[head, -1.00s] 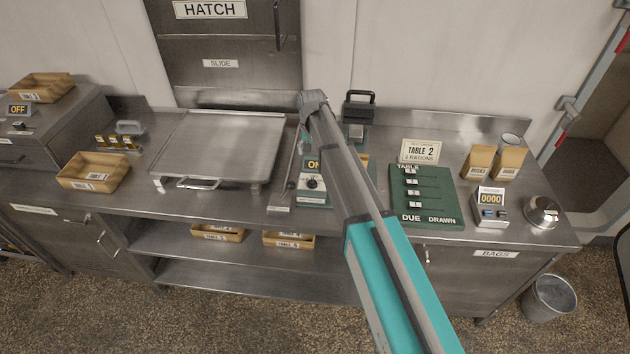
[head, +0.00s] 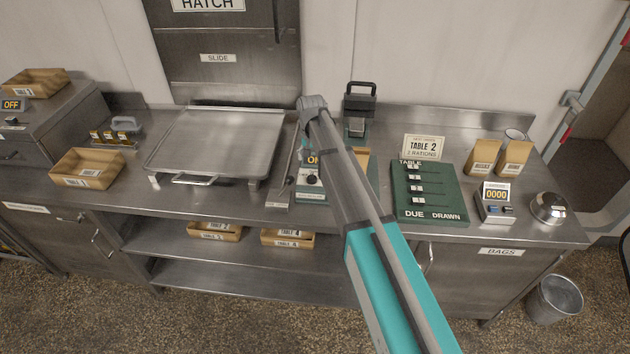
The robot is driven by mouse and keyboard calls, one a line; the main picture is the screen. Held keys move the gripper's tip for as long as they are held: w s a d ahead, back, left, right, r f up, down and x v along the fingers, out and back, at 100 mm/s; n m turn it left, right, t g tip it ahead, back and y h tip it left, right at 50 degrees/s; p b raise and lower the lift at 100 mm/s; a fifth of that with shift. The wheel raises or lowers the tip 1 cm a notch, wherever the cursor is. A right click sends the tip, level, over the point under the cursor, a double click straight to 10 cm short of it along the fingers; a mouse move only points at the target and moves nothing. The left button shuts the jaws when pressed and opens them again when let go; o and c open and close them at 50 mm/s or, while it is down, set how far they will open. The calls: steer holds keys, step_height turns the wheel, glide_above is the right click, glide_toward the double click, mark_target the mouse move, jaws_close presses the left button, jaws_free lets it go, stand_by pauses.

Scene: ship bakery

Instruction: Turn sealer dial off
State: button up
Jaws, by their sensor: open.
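The sealer's sign (head: 313,160) shows "ON", partly covered by my arm. Below it is a small pale panel with a dark dial (head: 311,180). The panel sits on a dark green base (head: 312,197) on the steel counter, left of my forearm. I cannot read which way the dial points. A black-handled press (head: 360,98) stands behind, right of my arm; my arm hides how it joins the base. My arm reaches from the bottom right to above the sealer. A little of my wrist shows behind the arm, but my gripper's fingers are hidden.
A flat steel plate (head: 216,145) with a front handle lies left of the sealer, with a thin scraper-like tool (head: 280,195) between. A green "DUE DRAWN" board (head: 430,193) is on the right. Trays (head: 88,168), bags (head: 484,157) and a counter showing 0000 (head: 496,197) stand further out.

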mark_target(312, 175)
steer(key=shift+f+b, duration=4.05)
steer(key=shift+f, duration=0.3)
steer(key=shift+c, duration=0.3)
